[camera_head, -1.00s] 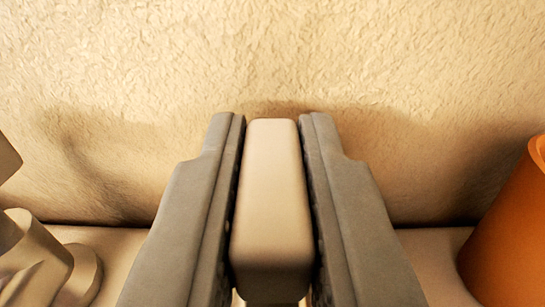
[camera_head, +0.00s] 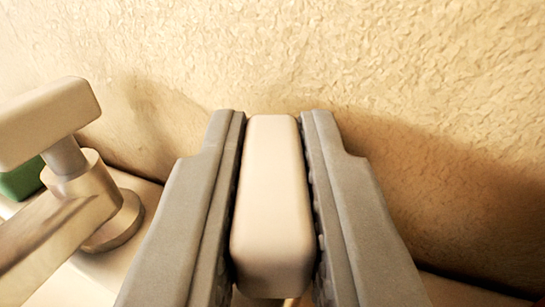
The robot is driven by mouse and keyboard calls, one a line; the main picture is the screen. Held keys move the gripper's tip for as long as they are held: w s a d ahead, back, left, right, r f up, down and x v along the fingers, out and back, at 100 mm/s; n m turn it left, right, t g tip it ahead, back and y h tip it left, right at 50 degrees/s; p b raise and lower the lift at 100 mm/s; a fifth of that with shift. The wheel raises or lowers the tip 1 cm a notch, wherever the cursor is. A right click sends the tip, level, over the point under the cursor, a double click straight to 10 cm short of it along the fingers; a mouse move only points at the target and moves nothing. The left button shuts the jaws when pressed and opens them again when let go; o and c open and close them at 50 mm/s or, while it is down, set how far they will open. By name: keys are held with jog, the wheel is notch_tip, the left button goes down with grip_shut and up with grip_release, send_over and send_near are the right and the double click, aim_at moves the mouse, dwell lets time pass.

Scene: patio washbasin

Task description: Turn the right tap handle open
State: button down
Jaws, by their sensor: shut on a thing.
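The right tap handle (camera_head: 272,200) is a smooth beige bar with rounded edges, in the middle of the view. My gripper (camera_head: 273,130) has one grey finger on each side of it and is shut on it. The stem under the handle is mostly hidden by the handle and fingers. At the left is the tap's metallic body (camera_head: 75,205), with another beige handle bar (camera_head: 45,120) on a short stem above it.
A rough, cream plaster wall (camera_head: 330,60) rises close behind the handle. A pale ledge (camera_head: 150,195) runs along its foot. A green thing (camera_head: 22,181) shows partly behind the tap at the far left.

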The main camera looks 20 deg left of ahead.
jog(key=shift+n+g+y, duration=1)
jog(key=shift+n+y, duration=0.4)
jog(key=shift+y, duration=0.6)
jog(key=shift+r+n+g+y, duration=0.1)
jog(key=shift+n+g+y, duration=0.2)
jog(key=c, duration=1.4)
grip_release()
jog(key=shift+d, duration=0.1)
jog(key=v, duration=1.2)
jog(key=shift+c, duration=0.2)
